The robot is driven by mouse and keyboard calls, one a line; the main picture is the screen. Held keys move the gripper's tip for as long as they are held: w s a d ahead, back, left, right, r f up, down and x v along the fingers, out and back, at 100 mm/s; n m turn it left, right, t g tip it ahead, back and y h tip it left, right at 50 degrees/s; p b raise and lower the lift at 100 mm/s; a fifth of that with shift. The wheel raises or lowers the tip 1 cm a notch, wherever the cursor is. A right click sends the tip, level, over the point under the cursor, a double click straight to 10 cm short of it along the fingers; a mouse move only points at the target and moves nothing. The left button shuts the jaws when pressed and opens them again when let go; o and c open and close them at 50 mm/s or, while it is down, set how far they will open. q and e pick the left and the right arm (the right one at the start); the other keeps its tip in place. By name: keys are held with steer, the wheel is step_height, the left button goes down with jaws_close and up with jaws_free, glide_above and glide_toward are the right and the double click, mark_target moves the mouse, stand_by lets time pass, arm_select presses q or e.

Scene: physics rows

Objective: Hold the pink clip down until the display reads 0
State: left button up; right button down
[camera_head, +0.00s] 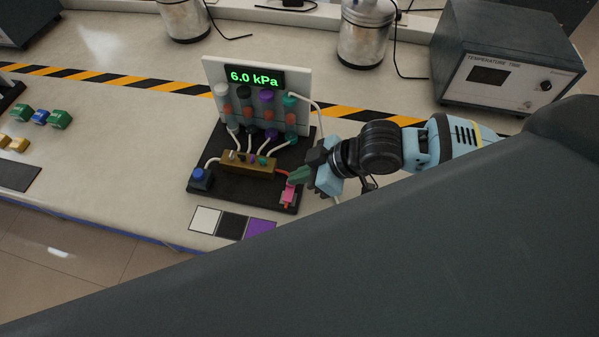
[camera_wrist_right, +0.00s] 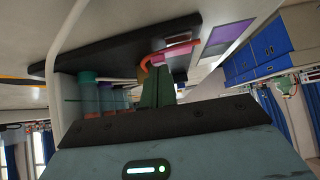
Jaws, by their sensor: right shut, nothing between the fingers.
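The display (camera_head: 254,77) on the upright white panel reads 6.0 kPa in green. The pink clip (camera_head: 288,194) is at the front right corner of the black base (camera_head: 229,197), at the end of a red tube. It also shows in the right wrist view (camera_wrist_right: 178,54). My right gripper (camera_head: 292,178) is shut and empty, its green fingertips just behind the clip and close to the red tube. I cannot tell whether the fingertips touch the clip. In the right wrist view the fingertips (camera_wrist_right: 158,88) point toward the clip and tube. My left gripper is not in view.
A brass manifold (camera_head: 247,163) with several tubes and a blue knob (camera_head: 201,177) sit on the base. White, black and purple squares (camera_head: 232,224) lie in front. A temperature box (camera_head: 505,65) stands at right.

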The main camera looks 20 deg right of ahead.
steer(key=shift+d+f+g, duration=0.1)
steer(key=shift+f+g, duration=0.2)
steer(key=shift+f, duration=0.1)
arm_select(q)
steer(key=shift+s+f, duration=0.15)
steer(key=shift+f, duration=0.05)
arm_select(e)
steer(key=shift+s+f, duration=0.15)
steer(key=shift+f, duration=0.05)
stand_by(4.5)
